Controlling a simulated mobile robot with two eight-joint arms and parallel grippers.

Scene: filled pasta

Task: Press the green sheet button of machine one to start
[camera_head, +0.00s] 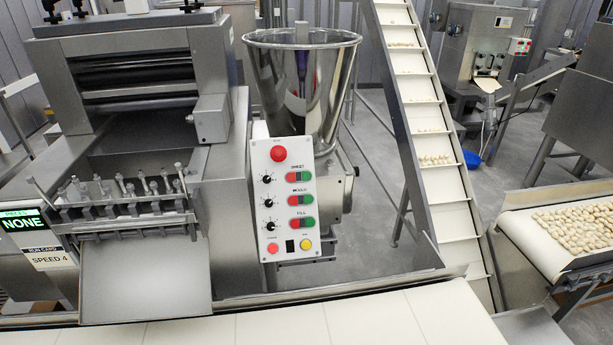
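The control panel (283,229) of the near machine (150,120) faces me, white and tilted slightly. Its top row, whose small label seems to read SHEET, has a black knob (267,180), a red button on the left and the green sheet button (305,176) on the right. Two similar rows sit below, seemingly marked MOULD and FILL. A large round red button (278,154) is at the panel's top. Nothing covers the green button. Neither of my grippers is in view.
A steel hopper (300,85) stands behind the panel. A pale belt (280,325) runs along the front. A display (25,222) reads NONE, and a card (52,258) reads SPEED 4. A slatted conveyor (420,110) rises at right, with pasta pieces on it.

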